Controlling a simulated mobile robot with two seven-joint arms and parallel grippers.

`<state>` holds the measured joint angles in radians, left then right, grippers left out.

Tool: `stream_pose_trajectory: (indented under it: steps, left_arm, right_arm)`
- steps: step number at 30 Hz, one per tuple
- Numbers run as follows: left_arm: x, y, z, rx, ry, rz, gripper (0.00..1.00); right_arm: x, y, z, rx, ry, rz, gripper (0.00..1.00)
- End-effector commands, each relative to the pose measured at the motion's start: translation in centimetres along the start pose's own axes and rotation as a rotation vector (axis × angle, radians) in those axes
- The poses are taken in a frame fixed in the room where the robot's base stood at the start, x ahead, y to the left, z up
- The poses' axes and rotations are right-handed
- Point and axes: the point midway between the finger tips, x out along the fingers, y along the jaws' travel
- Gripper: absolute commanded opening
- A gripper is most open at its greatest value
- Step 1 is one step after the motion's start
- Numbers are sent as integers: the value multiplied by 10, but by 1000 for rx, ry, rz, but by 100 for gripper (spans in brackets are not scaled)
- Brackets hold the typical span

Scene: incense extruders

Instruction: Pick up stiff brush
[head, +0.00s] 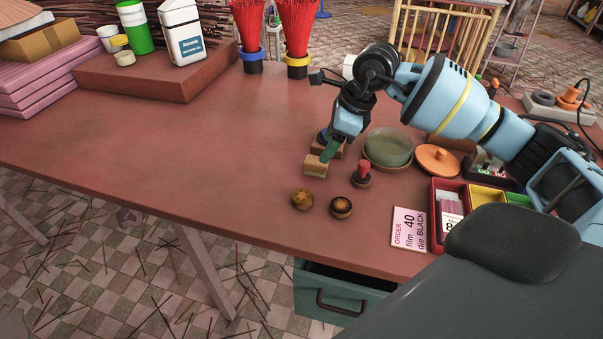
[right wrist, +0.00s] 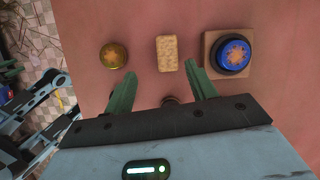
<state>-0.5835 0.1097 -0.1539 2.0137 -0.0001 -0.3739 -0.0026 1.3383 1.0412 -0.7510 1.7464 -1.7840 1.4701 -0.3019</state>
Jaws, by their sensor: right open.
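I take the stiff brush (head: 316,166) to be the small tan block with a speckled face on the table. In the right wrist view the same tan block (right wrist: 167,53) lies just beyond and between my fingertips, untouched. My right gripper (head: 328,151) is above the table, close to the block; in the wrist view its two green fingers (right wrist: 163,82) are apart and empty. Blue and black arm parts show at the left edge of the wrist view; I cannot make out my left gripper's fingers clearly there, and the head view does not show it.
A blue round piece on a wooden square (right wrist: 230,52) and a brass disc (right wrist: 113,55) flank the block. A red-handled stamp (head: 363,174), a dark round piece (head: 341,207) and a green dish (head: 388,148) stand nearby. The table's left middle is clear.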

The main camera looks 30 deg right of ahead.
Motion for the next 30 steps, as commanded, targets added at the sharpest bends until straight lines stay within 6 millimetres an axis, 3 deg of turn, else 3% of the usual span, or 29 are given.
stream_pose_trajectory:
  steps: [4, 11, 18, 25, 30]
  left_arm:
    - [1, 1, 2, -2, -3, 1, 36]
    - [0, 3, 1, -8, -1, 3, 36]
    - [0, 4, 2, -9, -2, 4, 36]
    - [-1, 4, 1, -8, 0, 3, 36]
    - [-2, 3, -2, -8, 5, 2, 36]
  right_arm:
    - [2, -6, -3, 116, -19, -10, 56]
    - [3, -6, -2, 136, -23, -11, 56]
    - [25, -7, -2, 133, -22, -9, 56]
    - [33, -8, -2, 133, -21, -10, 56]
    - [55, -14, 0, 133, -22, -10, 56]
